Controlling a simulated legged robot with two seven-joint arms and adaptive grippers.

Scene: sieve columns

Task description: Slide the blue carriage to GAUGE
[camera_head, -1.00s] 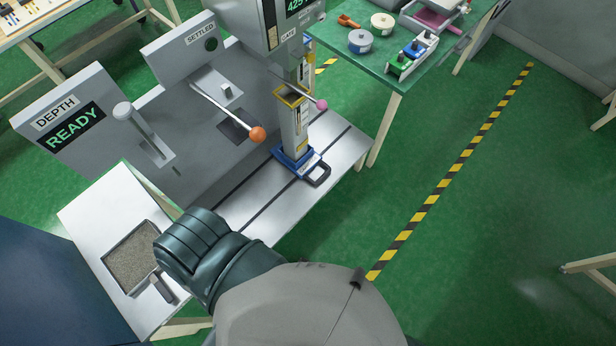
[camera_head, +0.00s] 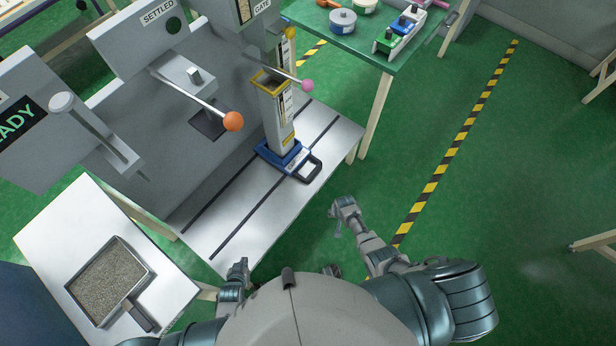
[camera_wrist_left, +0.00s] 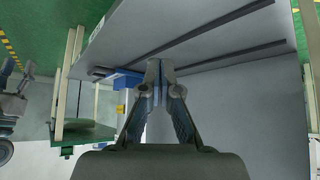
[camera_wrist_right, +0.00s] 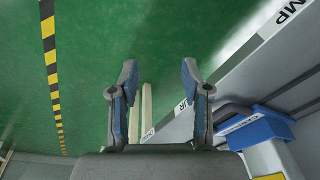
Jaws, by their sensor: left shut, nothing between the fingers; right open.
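The blue carriage (camera_head: 270,153) stands on the grey bench (camera_head: 215,215), toward its right end, under the gate. It carries an upright clear-windowed column (camera_head: 278,115) and has a black loop handle (camera_head: 315,169) at its front. It also shows in the left wrist view (camera_wrist_left: 125,77) and right wrist view (camera_wrist_right: 262,128). My left gripper (camera_head: 238,268) is shut and empty, in front of the bench's near edge and apart from the carriage. My right gripper (camera_head: 340,206) is open and empty, off the front edge, right of the handle. I cannot read a GAUGE mark here.
Two dark slots run along the bench. An orange-knobbed lever (camera_head: 233,121) and a pink-knobbed lever (camera_head: 307,86) stick out above it. A tray of grains (camera_head: 148,262) lies on the white table at left. A green table (camera_head: 375,62) stands behind right.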

